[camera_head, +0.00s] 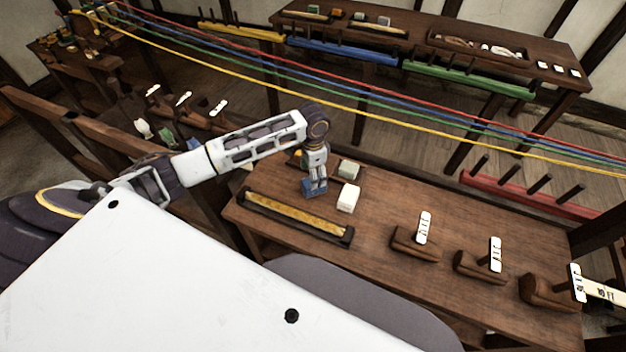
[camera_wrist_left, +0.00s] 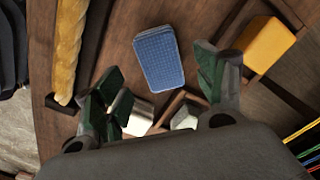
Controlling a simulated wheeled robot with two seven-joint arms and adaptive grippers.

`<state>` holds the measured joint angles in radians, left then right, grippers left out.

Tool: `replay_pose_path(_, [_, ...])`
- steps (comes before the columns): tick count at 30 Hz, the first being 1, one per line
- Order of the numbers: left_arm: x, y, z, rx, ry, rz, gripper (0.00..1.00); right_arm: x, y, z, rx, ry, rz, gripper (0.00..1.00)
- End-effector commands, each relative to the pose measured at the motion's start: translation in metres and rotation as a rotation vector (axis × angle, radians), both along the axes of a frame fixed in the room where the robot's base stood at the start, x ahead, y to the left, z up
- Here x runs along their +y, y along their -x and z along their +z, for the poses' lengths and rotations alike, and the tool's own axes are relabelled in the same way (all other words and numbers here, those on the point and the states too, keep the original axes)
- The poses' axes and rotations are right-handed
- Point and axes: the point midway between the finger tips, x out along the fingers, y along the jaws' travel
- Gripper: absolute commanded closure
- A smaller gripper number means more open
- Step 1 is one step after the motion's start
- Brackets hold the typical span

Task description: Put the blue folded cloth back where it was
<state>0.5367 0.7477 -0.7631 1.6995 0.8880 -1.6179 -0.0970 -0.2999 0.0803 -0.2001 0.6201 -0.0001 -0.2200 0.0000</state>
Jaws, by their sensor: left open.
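The blue folded cloth (camera_wrist_left: 158,58) lies flat on the wooden table in the left wrist view, between and beyond the fingertips. In the head view, blue of it (camera_head: 310,191) shows at my left gripper (camera_head: 316,182), which points down over the table and partly hides it. My left gripper is open in the wrist view (camera_wrist_left: 160,78), its dark green pads apart on either side of the cloth. I cannot tell how high the fingertips are above it. My right gripper is not in view.
A dark tray with a tan rope (camera_head: 298,215) lies at the table's near-left edge. A white block (camera_head: 347,198) and a grey-green block (camera_head: 349,170) are right of the gripper. Wooden holders with white tags (camera_head: 424,228) stand further right. Coloured ropes (camera_head: 400,118) stretch behind.

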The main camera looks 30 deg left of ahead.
Motion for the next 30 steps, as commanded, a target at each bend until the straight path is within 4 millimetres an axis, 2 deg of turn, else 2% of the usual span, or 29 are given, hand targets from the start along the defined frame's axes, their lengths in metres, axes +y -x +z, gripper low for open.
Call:
replay_pose_path(6, [0.000,0.000,0.030,-0.001,0.000,0.001,0.29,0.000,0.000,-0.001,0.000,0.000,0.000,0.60])
replay_pose_path(12, [0.000,0.000,0.045,-0.001,0.001,0.001,0.29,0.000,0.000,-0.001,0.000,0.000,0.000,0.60])
replay_pose_path(30, [0.000,0.000,0.048,0.000,0.000,0.001,0.29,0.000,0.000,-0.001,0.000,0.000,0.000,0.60])
